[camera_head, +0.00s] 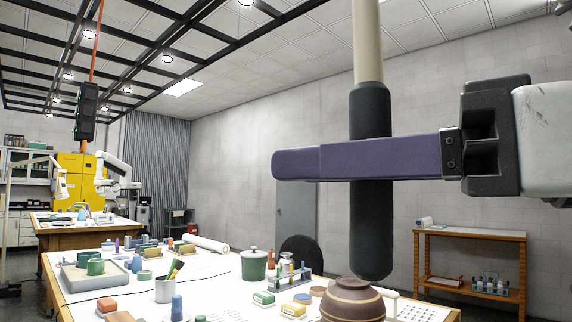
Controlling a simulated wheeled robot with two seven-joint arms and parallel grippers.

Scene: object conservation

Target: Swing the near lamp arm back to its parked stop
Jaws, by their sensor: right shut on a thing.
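A pale upright pole (367,40) comes down from the top of the picture and ends in a thick dark handle (371,225). It looks like part of the near lamp arm, but its joint, lamp head and parked stop are not visible. My right gripper (298,164) comes in from the right with a long purple finger lying level across the front of the handle. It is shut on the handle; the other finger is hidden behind. The handle's rounded lower end hangs just above a brown banded pot in the picture. My left gripper is not in view.
The brown pot (352,301) stands on a crowded table with a green lidded jar (253,265), a vial rack (291,276), a grey cup (165,290) and a grey tray (95,275). A wooden shelf (470,236) stands at the right wall.

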